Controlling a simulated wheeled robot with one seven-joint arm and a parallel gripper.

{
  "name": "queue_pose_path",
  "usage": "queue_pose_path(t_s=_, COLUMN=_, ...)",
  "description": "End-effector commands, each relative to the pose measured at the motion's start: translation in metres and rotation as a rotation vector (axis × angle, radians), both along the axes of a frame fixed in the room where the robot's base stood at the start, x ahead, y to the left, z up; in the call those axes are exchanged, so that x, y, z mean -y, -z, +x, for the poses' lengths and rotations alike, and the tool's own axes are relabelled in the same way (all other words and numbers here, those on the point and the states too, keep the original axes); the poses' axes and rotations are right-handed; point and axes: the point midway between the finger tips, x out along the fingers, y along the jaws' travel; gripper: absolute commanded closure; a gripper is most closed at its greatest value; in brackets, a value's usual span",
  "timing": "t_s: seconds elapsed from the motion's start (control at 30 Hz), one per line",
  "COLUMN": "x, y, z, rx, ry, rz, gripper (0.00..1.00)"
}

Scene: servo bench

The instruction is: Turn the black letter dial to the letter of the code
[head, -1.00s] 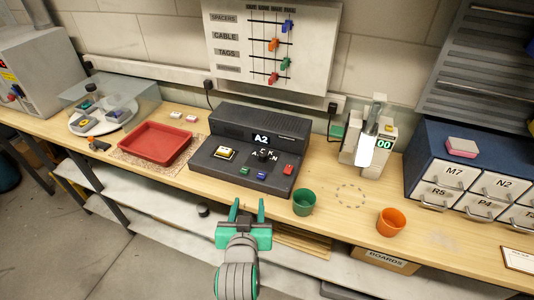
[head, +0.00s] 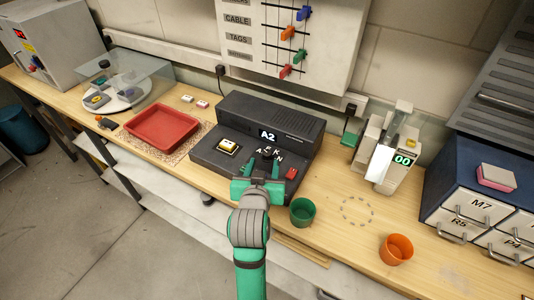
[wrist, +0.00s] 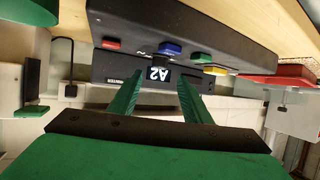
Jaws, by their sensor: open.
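The black letter dial (head: 267,154) sits on the sloped front of a dark console (head: 212,155). White letters, among them A, K and N, ring it; which one it points at is too small to tell. The console's display (head: 268,135) reads A2, and it also shows upside down in the wrist view (wrist: 159,74). My gripper (head: 262,166) is open and empty, its fingers reaching over the console's front edge just short of the dial in the head view. In the wrist view my fingers (wrist: 158,88) frame the display; the dial is not clear there.
A green cup (head: 302,212) stands close to my gripper's right, an orange cup (head: 396,249) farther right. A red tray (head: 163,127) lies to the left.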

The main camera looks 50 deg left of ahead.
Motion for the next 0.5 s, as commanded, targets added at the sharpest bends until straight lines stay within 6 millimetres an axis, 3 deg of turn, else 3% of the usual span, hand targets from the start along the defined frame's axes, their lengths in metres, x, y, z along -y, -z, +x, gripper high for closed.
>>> queue_pose_path(t_s=0.2, x=-0.023, y=0.015, z=0.029, rx=0.000, ry=0.002, rz=-0.001, gripper=0.56)
queue_pose_path(t_s=0.5, x=-0.045, y=0.027, z=0.049, rx=0.000, ry=-0.004, rz=0.000, gripper=0.56)
